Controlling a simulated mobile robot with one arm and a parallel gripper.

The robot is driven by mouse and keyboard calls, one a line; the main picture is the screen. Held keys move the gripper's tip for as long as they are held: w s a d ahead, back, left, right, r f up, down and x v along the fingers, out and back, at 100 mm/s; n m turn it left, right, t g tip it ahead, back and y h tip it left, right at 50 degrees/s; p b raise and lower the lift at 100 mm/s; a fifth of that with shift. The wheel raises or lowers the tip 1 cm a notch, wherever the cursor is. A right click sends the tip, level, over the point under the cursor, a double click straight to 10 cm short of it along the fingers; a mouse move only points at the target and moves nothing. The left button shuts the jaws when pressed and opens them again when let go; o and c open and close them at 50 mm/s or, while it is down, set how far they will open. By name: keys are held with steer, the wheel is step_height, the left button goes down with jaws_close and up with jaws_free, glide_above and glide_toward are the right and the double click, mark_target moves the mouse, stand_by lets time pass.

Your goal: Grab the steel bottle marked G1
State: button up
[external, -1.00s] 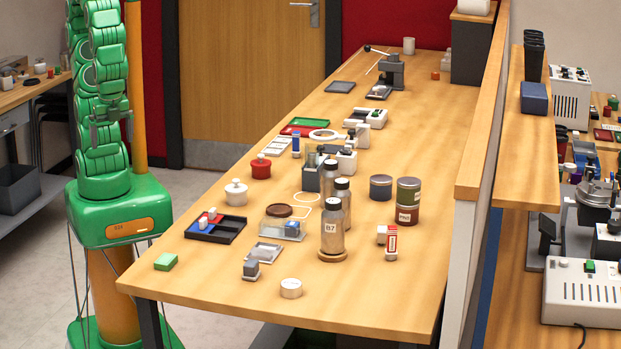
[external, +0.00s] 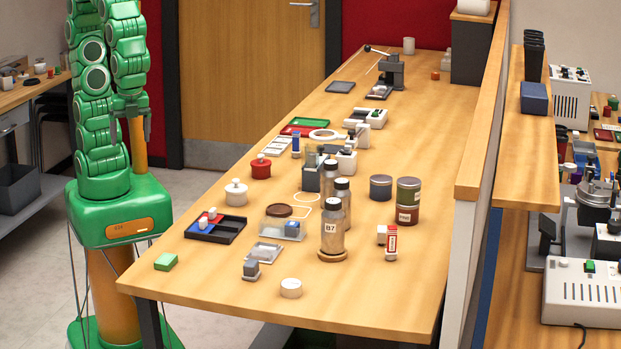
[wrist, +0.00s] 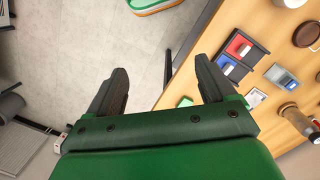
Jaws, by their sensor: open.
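Several steel bottles with dark caps stand in a row on the wooden table. The front bottle (external: 332,236) reads B7 and stands on a round wooden base. A second bottle (external: 343,203) stands close behind it, and a third bottle (external: 329,180) stands behind that, partly hidden; I cannot read a label on either. I see no G1 marking. In the wrist view a bottle (wrist: 296,117) shows at the right edge. My gripper (external: 131,128) is open and empty, high left of the table; the wrist view shows its spread dark fingers (wrist: 160,88) over the floor.
The table (external: 400,290) also holds a black tray (external: 222,236), a white jar (external: 236,193), a red jar (external: 261,167), dark cans (external: 381,187) and a small red-and-white box (external: 391,243). A wooden partition (external: 484,110) runs along the right. The front right tabletop is clear.

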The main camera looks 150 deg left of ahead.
steer(key=w+a+r+m, duration=0.2)
steer(key=w+a, duration=0.6)
steer(key=w, duration=0.4)
steer(key=m+t, duration=0.2)
steer(key=m, duration=0.2)
glide_above(342, 181)
steer(key=f, duration=0.6)
steer(key=a+f, duration=0.1)
steer(key=f, duration=0.2)
steer(key=shift+f, duration=0.35)
steer(key=shift+s+f, duration=0.1)
steer(key=shift+f, duration=1.25)
steer(key=shift+d+f, duration=0.25)
steer(key=shift+f, duration=1.05)
steer(key=shift+d+f, duration=0.25)
steer(key=shift+f, duration=1.05)
steer(key=shift+c, duration=0.3)
steer(key=c, duration=1.2)
